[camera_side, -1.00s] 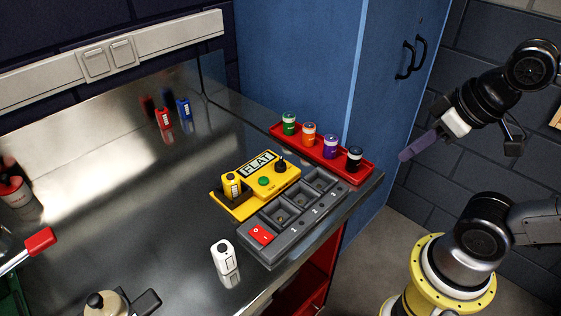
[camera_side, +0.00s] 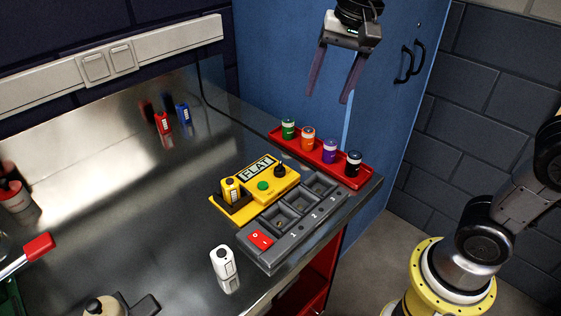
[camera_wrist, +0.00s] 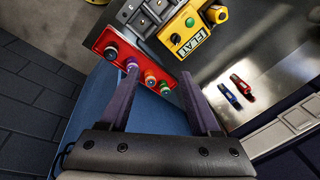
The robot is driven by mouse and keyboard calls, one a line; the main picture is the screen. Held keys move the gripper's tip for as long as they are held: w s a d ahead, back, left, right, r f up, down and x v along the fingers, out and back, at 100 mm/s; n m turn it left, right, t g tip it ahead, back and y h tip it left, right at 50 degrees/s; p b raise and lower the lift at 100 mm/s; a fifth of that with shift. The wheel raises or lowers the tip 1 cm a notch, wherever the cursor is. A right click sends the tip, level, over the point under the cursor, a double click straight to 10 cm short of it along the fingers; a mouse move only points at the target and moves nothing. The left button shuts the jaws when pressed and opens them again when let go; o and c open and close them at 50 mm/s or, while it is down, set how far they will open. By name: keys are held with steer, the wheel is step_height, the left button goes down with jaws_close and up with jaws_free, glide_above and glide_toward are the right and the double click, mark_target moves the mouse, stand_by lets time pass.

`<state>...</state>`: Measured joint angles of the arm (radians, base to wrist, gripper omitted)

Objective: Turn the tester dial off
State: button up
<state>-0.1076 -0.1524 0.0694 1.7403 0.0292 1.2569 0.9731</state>
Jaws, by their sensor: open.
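The yellow tester (camera_side: 284,189) sits on the metal bench with a display reading FLAT. Its black dial (camera_side: 280,171) is at the right of its top, beside a green button (camera_side: 263,186). A yellow battery (camera_side: 230,190) stands in the tester's slot. In the wrist view the tester (camera_wrist: 183,32) is at the top, with its dial (camera_wrist: 190,22) visible. The dial's exact setting is too small to read. My gripper (camera_side: 328,98) is open and empty, high above the back of the bench, above and apart from the tester. In the wrist view its fingers (camera_wrist: 160,82) are spread.
A red tray (camera_side: 287,145) with several coloured-top cylinders stands behind the tester. A grey charger (camera_side: 285,241) with a red switch lies in front. A white battery (camera_side: 222,261) stands nearby; red (camera_side: 163,123) and blue (camera_side: 183,109) ones stand farther back. The blue cabinet (camera_side: 290,60) rises behind.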

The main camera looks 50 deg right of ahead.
steer(key=g, duration=0.2)
glide_above(280, 165)
steer(key=d, duration=0.1)
step_height(280, 165, down, 5)
steer(key=f, duration=0.9)
steer(key=a+f, duration=0.1)
steer(key=f, duration=0.4)
steer(key=shift+f, duration=0.35)
jaws_close()
